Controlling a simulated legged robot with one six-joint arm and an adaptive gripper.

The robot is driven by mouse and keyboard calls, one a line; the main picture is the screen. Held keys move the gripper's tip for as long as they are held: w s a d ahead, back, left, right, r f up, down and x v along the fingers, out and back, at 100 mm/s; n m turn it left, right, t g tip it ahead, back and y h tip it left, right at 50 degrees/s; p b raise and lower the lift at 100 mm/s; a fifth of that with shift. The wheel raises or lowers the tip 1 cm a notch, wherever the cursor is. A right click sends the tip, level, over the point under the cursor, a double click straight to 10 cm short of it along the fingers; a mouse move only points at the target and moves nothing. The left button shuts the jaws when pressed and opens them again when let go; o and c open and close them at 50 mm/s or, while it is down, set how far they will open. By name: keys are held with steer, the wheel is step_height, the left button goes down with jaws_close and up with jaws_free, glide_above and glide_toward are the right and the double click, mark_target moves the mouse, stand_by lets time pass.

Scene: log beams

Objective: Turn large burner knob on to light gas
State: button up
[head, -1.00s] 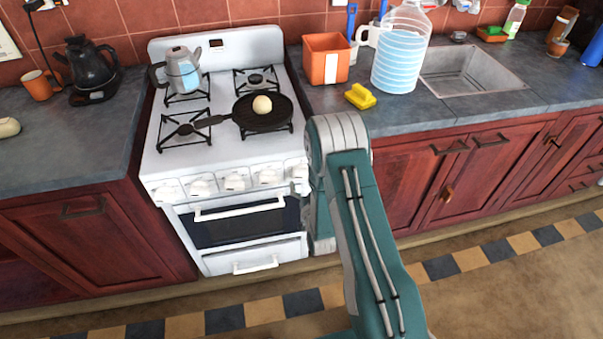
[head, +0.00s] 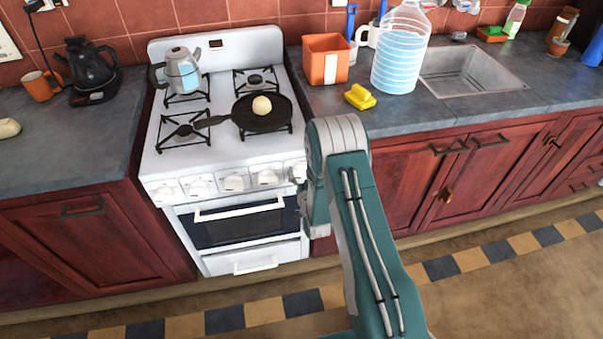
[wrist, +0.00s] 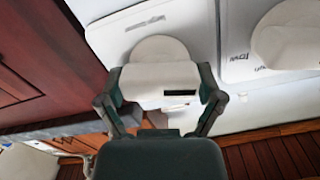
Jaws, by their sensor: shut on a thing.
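The white stove (head: 225,125) stands left of my arm, with a row of white knobs such as this one (head: 235,183) along its front panel. In the wrist view, my gripper (wrist: 160,85) has its two fingers on either side of the bar of a white knob (wrist: 160,72), shut on it. The bar has a short dark mark, and a round base shows behind it. This appears to be the knob at the right end of the row. In the head view, my arm mostly hides the gripper there. Another knob (wrist: 290,38) with printed lettering beside it is at the right of the wrist view.
A frying pan (head: 262,112) with an egg and a kettle (head: 182,70) sit on the burners. The oven handle (head: 240,208) juts out below the knobs. Red cabinets (head: 410,180) stand close on the right. The floor in front is clear.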

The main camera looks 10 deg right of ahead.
steer(key=shift+r+m, duration=0.1)
steer(key=shift+m, duration=0.2)
steer(key=m, duration=0.3)
steer(key=shift+d+m, duration=0.1)
steer(key=shift+m, duration=0.2)
steer(key=m, duration=0.4)
steer(key=shift+w+m, duration=0.1)
steer(key=shift+m, duration=0.2)
steer(key=m, duration=0.5)
steer(key=shift+d+f, duration=0.15)
steer(key=shift+f, duration=0.15)
steer(key=shift+f+m, duration=0.2)
steer(key=shift+m, duration=1.8)
steer(key=o, duration=0.9)
steer(key=shift+d+f, duration=0.1)
steer(key=shift+c, duration=0.2)
